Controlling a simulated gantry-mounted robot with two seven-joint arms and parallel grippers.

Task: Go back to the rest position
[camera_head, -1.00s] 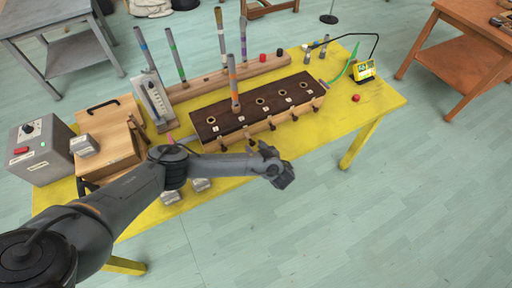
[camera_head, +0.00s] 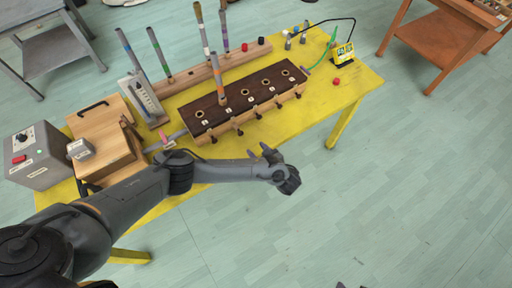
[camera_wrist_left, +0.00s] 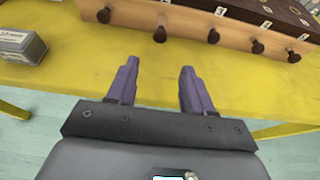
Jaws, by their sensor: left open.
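My left arm comes in from the left in the head view. Its gripper (camera_head: 268,155) is over the front edge of the yellow table (camera_head: 335,95), in front of the wooden block. In the left wrist view the two purple fingers (camera_wrist_left: 155,85) are apart with nothing between them, and yellow tabletop shows below. The dark-topped wooden block (camera_head: 243,102) has a row of holes and pegs along its front. A grey tube with an orange band (camera_head: 219,85) stands upright in one hole. My right gripper is not in view.
A wooden rail (camera_head: 215,74) behind the block holds several upright tubes. A grey control box (camera_head: 38,155) and wooden box (camera_head: 100,130) stand at the left. The floor in front is clear.

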